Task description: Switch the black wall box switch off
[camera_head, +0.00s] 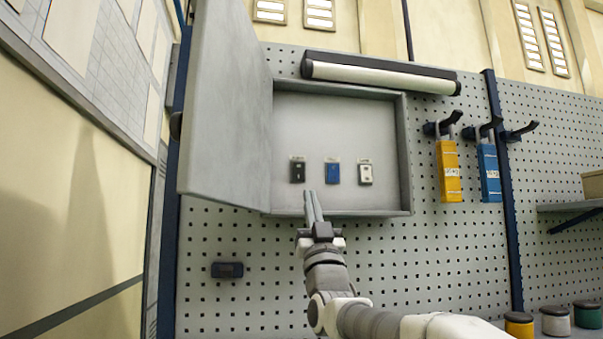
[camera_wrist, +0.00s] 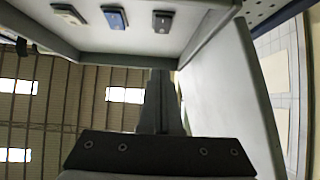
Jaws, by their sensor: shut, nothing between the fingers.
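The black switch (camera_head: 297,171) is the leftmost of three small switches on the back panel inside the open grey wall box (camera_head: 404,150). It also shows in the wrist view (camera_wrist: 162,21), near the top. My gripper (camera_head: 309,194) is shut and empty. Its fingertips point up at the box's lower edge, just below and slightly right of the black switch in the head view. In the wrist view the shut fingers (camera_wrist: 160,78) end below the black switch, apart from it in the picture. I cannot tell the switch's on or off position.
A blue switch (camera_head: 332,173) and a white switch (camera_head: 365,173) sit right of the black one. The box door (camera_head: 228,105) stands open at the left. A yellow lock tag (camera_head: 449,172) and a blue one (camera_head: 489,174) hang at the right. A lamp (camera_head: 380,73) is above.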

